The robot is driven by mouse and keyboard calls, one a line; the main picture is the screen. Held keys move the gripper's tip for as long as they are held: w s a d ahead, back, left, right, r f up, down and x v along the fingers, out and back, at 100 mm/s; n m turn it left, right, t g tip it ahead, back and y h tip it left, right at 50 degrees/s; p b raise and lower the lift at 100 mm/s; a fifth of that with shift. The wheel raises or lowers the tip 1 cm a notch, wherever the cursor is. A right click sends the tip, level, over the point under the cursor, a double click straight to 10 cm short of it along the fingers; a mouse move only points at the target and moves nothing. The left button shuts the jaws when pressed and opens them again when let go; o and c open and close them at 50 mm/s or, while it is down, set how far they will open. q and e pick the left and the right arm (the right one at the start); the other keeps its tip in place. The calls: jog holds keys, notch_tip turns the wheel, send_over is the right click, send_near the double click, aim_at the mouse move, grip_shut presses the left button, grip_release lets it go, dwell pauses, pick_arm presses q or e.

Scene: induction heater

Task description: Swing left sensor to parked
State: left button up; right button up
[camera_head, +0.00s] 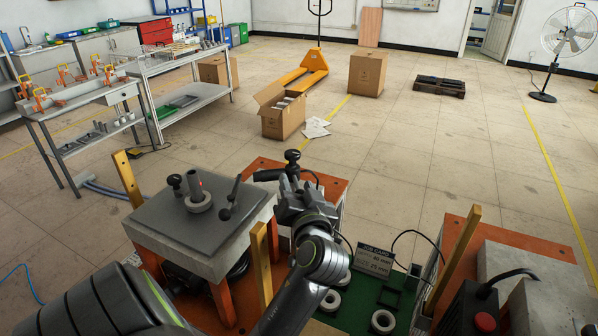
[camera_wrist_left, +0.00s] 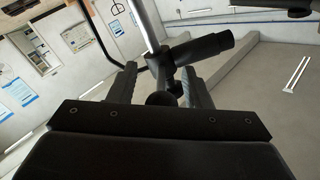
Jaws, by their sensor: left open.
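The left sensor (camera_head: 270,174), a black arm with a knob on a stand, is at the right of the grey induction heater block (camera_head: 150,222). In the left wrist view a black cylinder on a metal post, likely this sensor's holder (camera_wrist_left: 203,47), is just beyond my fingers. My left gripper (camera_head: 292,188) is open close to it in the head view. In the left wrist view its two fingers (camera_wrist_left: 160,86) stand either side of a round black part. Whether they touch it cannot be told. My gripper hides the lower stand. My right gripper is not in view.
A metal ring (camera_head: 198,203) sits around an upright post on the heater top, with a black lever (camera_head: 230,198) beside it. Wooden uprights (camera_head: 128,178) flank the block. A job card (camera_head: 375,260) and loose rings (camera_head: 382,321) are at the lower right.

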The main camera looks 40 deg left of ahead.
pick_arm(q)
jog(key=shift+w+a, duration=0.2)
jog(key=shift+a, duration=0.15)
jog(key=shift+s+d+r, duration=0.15)
jog(key=shift+d, duration=0.05)
grip_shut()
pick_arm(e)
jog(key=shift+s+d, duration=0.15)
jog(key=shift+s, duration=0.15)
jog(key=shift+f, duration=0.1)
